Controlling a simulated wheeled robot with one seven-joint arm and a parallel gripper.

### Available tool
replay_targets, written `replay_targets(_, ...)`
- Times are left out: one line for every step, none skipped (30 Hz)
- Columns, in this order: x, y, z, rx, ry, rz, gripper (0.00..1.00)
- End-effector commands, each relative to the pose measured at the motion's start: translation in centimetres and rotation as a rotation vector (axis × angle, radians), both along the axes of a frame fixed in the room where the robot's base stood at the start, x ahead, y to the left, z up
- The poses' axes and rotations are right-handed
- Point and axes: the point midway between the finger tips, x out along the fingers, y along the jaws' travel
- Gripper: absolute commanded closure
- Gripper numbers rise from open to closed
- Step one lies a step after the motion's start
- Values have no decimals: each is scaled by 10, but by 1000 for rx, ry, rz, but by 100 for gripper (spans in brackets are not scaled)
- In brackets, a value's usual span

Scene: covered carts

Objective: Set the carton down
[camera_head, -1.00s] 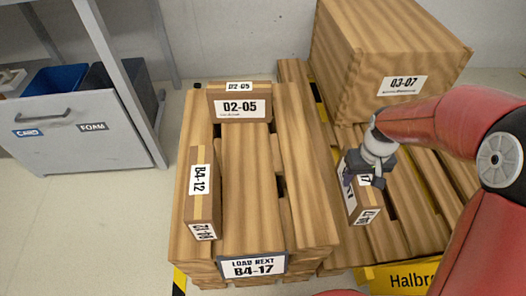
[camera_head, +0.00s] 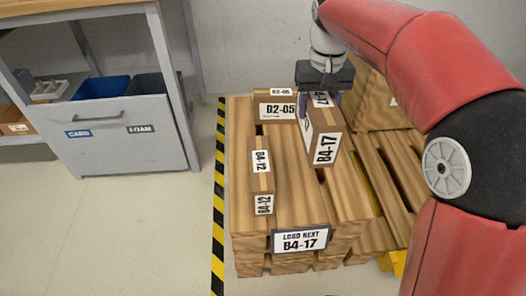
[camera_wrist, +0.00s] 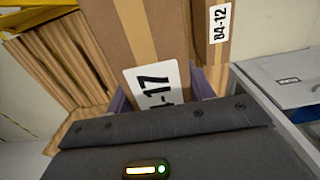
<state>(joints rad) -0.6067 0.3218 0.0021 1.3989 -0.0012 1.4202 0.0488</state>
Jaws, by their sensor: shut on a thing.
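My gripper (camera_head: 322,90) is shut on the carton B4-17 (camera_head: 325,128), a brown box with white labels. It holds the carton above the right part of the near wooden pallet (camera_head: 295,210). A gap below the carton is hard to judge. In the wrist view, the carton (camera_wrist: 140,35) sits between the purple fingers, its label partly covered by the gripper body. A sign marked B4-17 (camera_head: 300,241) is on the pallet's front edge. Carton B4-12 (camera_head: 262,180) stands at the pallet's left, and carton D2-05 (camera_head: 276,107) at its back.
Bare slats lie between B4-12 and the held carton and toward the front. A second pallet (camera_head: 385,165) with a large wooden box (camera_head: 378,105) is at right, partly behind my arm. A grey cabinet (camera_head: 125,150) is at left; striped floor tape (camera_head: 219,190) borders the pallet.

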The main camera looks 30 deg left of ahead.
Motion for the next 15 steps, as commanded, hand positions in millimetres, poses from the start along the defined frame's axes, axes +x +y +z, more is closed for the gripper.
replay_targets(0, -1, 6, 2, -3, -5, 94)
replay_targets(0, -1, 7, 2, -3, -7, 94)
replay_targets(0, -1, 7, 1, -2, -9, 94)
replay_targets(0, -1, 5, 1, -1, -10, 94)
replay_targets(0, -1, 2, 0, 0, -11, 94)
replay_targets(-1, -1, -5, -1, 2, -11, 94)
replay_targets(-1, -1, -11, -1, 2, -11, 94)
replay_targets(-1, -1, -18, -2, 3, -11, 94)
replay_targets(-1, -1, -28, -2, 3, -11, 94)
replay_targets(-1, -1, -35, -2, 3, -11, 94)
replay_targets(-1, -1, -43, -2, 3, -11, 94)
replay_targets(-1, -2, -53, -2, 3, -11, 94)
replay_targets(-1, -1, -60, -2, 3, -11, 94)
replay_targets(-1, -1, -68, -2, 3, -11, 94)
replay_targets(-1, -1, -78, -2, 3, -10, 94)
